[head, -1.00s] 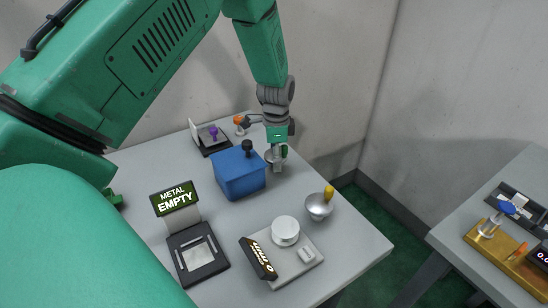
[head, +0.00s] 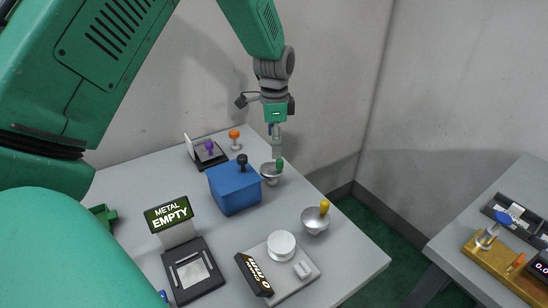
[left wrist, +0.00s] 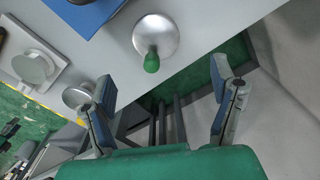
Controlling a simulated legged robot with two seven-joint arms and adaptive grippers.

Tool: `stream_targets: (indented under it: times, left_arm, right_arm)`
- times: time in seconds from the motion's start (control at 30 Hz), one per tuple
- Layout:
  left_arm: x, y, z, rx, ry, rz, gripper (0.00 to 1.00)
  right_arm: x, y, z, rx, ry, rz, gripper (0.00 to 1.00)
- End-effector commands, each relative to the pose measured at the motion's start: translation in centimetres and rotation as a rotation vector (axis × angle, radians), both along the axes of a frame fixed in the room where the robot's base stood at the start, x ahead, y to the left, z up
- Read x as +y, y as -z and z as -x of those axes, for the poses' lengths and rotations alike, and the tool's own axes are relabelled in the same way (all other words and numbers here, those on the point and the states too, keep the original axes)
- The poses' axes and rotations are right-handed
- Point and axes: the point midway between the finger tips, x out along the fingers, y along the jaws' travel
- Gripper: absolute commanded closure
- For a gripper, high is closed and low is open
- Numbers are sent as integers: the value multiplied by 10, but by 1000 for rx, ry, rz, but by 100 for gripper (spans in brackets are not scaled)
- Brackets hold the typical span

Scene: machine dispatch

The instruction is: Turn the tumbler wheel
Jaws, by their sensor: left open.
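I cannot clearly identify the tumbler wheel in these views. My left gripper (head: 277,150) hangs above the back right of the grey table. It is open and empty, its two fingers spread in the left wrist view (left wrist: 165,92). A metal bowl with a green handle (head: 269,175) stands on the table below it, apart from the fingers. The same bowl shows beyond the fingers in the left wrist view (left wrist: 163,30). My right gripper is not in view.
The table (head: 345,262) carries a blue box (head: 235,190), a yellow-handled bowl (head: 314,224), a scale (head: 282,246) and a "METAL EMPTY" sign (head: 168,213). A gold-based device (head: 500,262) is on the right table. A floor gap separates the tables.

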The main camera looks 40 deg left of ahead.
Motion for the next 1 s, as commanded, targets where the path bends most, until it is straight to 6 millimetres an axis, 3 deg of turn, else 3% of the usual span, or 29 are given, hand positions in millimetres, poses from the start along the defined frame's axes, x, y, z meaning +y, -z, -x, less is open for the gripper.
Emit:
stream_targets:
  times: [0.2, 0.57, 0.67, 0.9, 1.0]
  left_arm:
    - [-1, -21, -1, -1, 2, -1, 21]
    - [0, -22, -1, 1, 11, 3, 21]
    - [-1, -24, 3, 14, 106, 16, 21]
    - [0, -41, 9, 11, 508, 18, 21]
    - [2, -43, 7, 6, 589, 6, 21]
  right_arm:
    - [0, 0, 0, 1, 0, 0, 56]
    - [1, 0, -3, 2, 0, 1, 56]
    - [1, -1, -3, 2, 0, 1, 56]
    - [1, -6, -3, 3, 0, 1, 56]
    - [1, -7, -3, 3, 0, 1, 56]
